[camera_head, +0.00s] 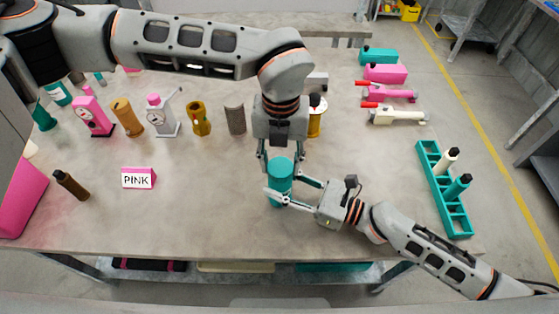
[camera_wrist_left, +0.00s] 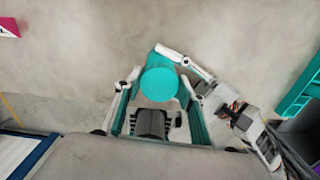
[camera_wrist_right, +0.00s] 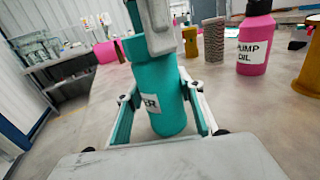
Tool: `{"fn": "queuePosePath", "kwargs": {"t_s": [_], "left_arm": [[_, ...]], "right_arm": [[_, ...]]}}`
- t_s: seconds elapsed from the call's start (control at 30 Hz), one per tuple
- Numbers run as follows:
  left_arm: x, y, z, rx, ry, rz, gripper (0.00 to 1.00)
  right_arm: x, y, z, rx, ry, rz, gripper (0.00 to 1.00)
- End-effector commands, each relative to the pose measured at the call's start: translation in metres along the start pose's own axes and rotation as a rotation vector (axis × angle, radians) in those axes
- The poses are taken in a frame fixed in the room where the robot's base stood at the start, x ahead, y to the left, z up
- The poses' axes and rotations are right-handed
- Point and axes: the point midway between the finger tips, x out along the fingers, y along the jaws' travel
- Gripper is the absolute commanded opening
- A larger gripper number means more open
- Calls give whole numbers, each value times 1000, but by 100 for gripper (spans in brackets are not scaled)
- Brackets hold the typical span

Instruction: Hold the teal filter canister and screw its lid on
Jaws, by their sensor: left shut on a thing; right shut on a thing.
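The teal filter canister (camera_head: 279,190) stands near the front middle of the table, with a label partly visible on its body (camera_wrist_right: 160,100) in the right wrist view. My right gripper (camera_head: 288,197) comes in from the right and is shut on the canister's body. The teal lid (camera_wrist_left: 160,84) shows from above as a round disc at the canister's top. My left gripper (camera_head: 280,163) points down from above and is shut on the lid. Its finger hides part of the lid (camera_wrist_right: 133,46) in the right wrist view. How tightly the lid sits cannot be told.
A teal rack (camera_head: 440,190) with two bottles stands at the right. A PINK sign (camera_head: 139,178) and a brown bottle (camera_head: 70,184) are at the left. Several bottles and pump parts line the back. The table around the canister's left and front is clear.

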Motion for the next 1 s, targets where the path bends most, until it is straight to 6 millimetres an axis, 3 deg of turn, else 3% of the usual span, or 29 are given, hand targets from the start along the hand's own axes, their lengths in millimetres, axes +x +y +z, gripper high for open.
{"fn": "queuePosePath", "kwargs": {"t_s": [0.6, 0.7, 0.83, 0.87, 0.9, 1.0], "left_arm": [[0, -4, -2, 1174, 0, 4, 25], [0, -4, -3, 1273, 0, 3, 25], [0, -4, -3, 1267, 0, 2, 25], [0, -4, -3, 1266, 0, 2, 47], [0, -4, -3, 1266, 0, 2, 58], [0, -4, -3, 1265, 1, 2, 59]], "right_arm": [[0, 0, 0, 1, 1, -1, 0], [0, 0, 0, 1, 1, -1, 0], [0, 0, -1, 1, 1, -1, 0], [0, 0, -1, 1, 1, -1, 0], [0, 0, -1, 1, 1, -1, 0], [0, 0, -1, 1, 1, -1, 0]]}}
